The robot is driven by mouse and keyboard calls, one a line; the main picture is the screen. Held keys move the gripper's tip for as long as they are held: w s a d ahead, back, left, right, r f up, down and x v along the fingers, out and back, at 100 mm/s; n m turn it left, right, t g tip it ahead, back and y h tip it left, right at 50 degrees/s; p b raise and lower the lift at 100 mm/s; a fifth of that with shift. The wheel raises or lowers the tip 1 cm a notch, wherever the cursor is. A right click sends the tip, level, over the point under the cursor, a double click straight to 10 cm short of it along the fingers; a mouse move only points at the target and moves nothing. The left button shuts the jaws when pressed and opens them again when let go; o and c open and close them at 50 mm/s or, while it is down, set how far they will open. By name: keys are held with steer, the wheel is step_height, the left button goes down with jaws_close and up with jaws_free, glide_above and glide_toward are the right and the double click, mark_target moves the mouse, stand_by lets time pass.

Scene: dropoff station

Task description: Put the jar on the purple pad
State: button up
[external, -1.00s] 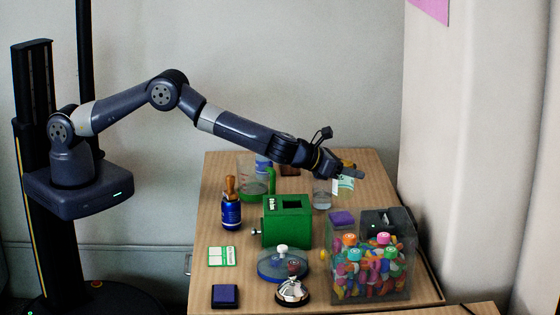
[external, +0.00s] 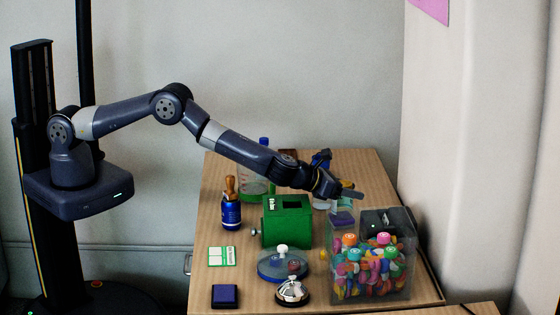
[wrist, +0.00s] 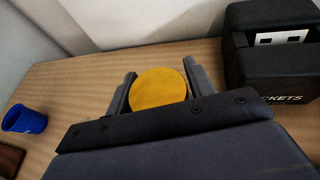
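The jar's round orange-yellow lid (wrist: 160,88) shows in the wrist view, between the two fingers. My gripper (wrist: 160,82) is open around it; any contact is hard to judge. In the external view my gripper (external: 352,190) is low over the far right of the table and covers most of the jar; a pale green label (external: 345,203) shows beneath it. A small purple square pad (external: 342,218) lies just in front, beside the black box. A darker blue-violet pad (external: 225,296) lies at the front left.
A black box (wrist: 270,50) stands close right of the gripper in the wrist view; a blue cup (wrist: 25,120) is at left. A green box (external: 287,220), a clear bin of coloured pieces (external: 372,265), a bell (external: 292,291) and a stamp (external: 230,205) crowd the table.

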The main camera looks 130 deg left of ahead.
steer(key=shift+o, duration=1.4)
steer(key=shift+r, duration=0.2)
steer(key=b+v, duration=0.3)
steer(key=v, duration=0.9)
